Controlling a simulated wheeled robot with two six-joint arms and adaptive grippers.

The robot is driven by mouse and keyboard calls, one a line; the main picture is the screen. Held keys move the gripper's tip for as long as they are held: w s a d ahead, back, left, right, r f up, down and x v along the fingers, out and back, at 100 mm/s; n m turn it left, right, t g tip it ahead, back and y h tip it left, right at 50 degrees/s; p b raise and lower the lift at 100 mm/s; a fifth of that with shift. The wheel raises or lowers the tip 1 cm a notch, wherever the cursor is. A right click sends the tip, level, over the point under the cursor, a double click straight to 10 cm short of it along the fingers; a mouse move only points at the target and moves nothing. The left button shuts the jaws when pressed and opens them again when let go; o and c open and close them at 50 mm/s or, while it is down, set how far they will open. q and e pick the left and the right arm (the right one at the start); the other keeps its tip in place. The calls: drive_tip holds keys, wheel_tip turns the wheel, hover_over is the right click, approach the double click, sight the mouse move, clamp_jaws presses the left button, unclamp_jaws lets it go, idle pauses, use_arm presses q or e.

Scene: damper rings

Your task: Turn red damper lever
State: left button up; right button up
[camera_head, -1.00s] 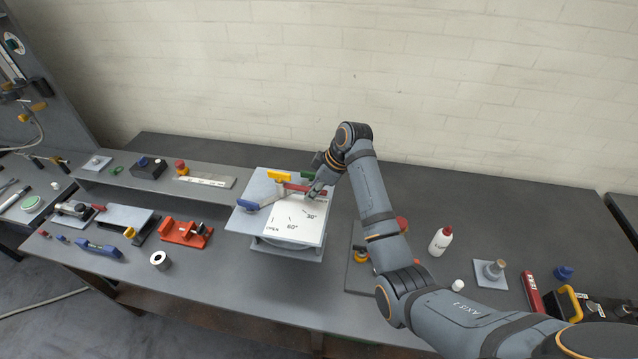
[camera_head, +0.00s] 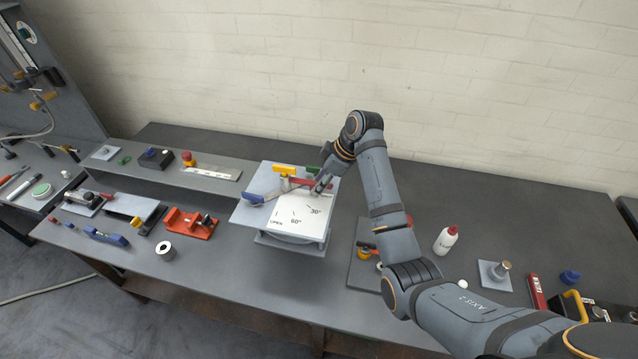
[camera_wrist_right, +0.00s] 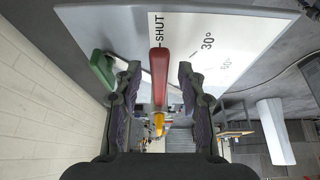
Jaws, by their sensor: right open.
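The red damper lever (camera_wrist_right: 159,75) shows in the right wrist view between the two open fingers of my right gripper (camera_wrist_right: 158,90), with a visible gap on each side. It lies along the SHUT mark. In the head view the red lever (camera_head: 312,182) points right from the hub of the damper plate (camera_head: 250,212), and my right gripper (camera_head: 318,186) is at its outer end. The white dial (camera_head: 302,214) carries 30°, 60° and OPEN marks. A yellow lever (camera_head: 284,170), a blue lever (camera_head: 256,198) and a partly hidden green lever (camera_wrist_right: 102,70) share the plate. My left gripper is out of view.
A red clamp block (camera_head: 190,224) and a metal ring (camera_head: 165,251) lie left of the plate. A white bottle (camera_head: 446,240) and a grey panel (camera_head: 362,270) with knobs are on the right. The table between plate and wall is clear.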

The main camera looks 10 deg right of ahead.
drive_tip(key=shift+s+r, duration=0.1)
drive_tip(key=shift+r, duration=0.2)
drive_tip(key=shift+d, duration=0.1)
drive_tip(key=shift+d+r, duration=0.2)
drive_tip(key=shift+r, duration=0.3)
drive_tip(key=shift+v, duration=2.45)
drive_tip(key=shift+s, duration=0.1)
